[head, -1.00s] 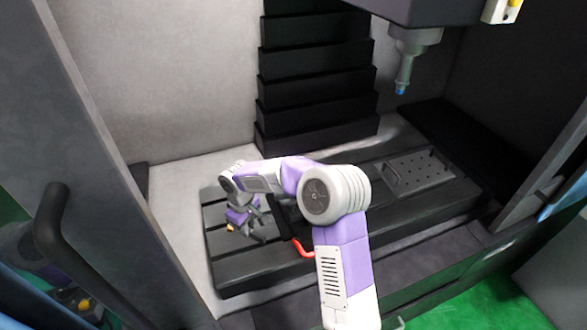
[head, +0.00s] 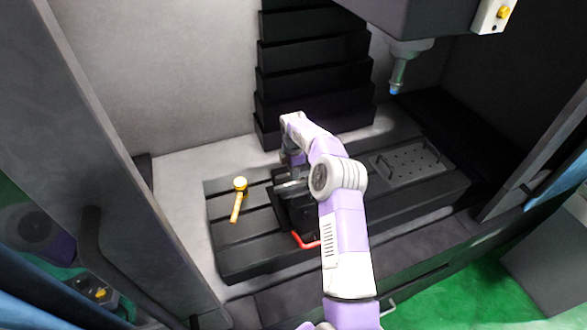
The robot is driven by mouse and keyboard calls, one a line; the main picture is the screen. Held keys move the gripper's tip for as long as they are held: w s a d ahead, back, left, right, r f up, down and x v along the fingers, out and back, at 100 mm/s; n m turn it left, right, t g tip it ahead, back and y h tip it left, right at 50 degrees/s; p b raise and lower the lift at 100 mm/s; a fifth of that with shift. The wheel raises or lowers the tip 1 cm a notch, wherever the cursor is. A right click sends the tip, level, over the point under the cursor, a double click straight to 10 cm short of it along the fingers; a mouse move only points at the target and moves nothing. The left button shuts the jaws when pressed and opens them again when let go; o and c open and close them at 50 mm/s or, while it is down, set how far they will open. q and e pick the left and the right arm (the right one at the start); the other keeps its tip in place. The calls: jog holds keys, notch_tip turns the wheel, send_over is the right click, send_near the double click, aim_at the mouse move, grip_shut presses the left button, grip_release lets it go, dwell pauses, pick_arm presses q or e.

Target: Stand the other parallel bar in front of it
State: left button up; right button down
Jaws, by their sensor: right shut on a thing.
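My right gripper (head: 291,183) is over the dark vise (head: 300,212) on the slotted machine table, with my forearm reaching in from the front right. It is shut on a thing. A thin pale grey strip shows at its jaws, but it is too small to tell the held bar from the fingers. The vise has a red handle (head: 306,242) at its front. No other parallel bar can be made out; my arm and gripper hide part of the vise. My left gripper is not in view.
A yellow-orange tool with a round head (head: 240,184) lies on the left of the black slotted table (head: 240,260). A perforated plate with handles (head: 410,162) lies at the right. The machine head's nozzle (head: 397,75) hangs at upper right.

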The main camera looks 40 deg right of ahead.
jog(key=shift+f+b, duration=1.8)
jog(key=shift+f, duration=0.75)
jog(key=shift+f+b, duration=1.3)
jog(key=shift+f, duration=0.95)
jog(key=c, duration=1.1)
grip_release()
jog(key=shift+o, duration=0.4)
jog(key=shift+f, duration=0.15)
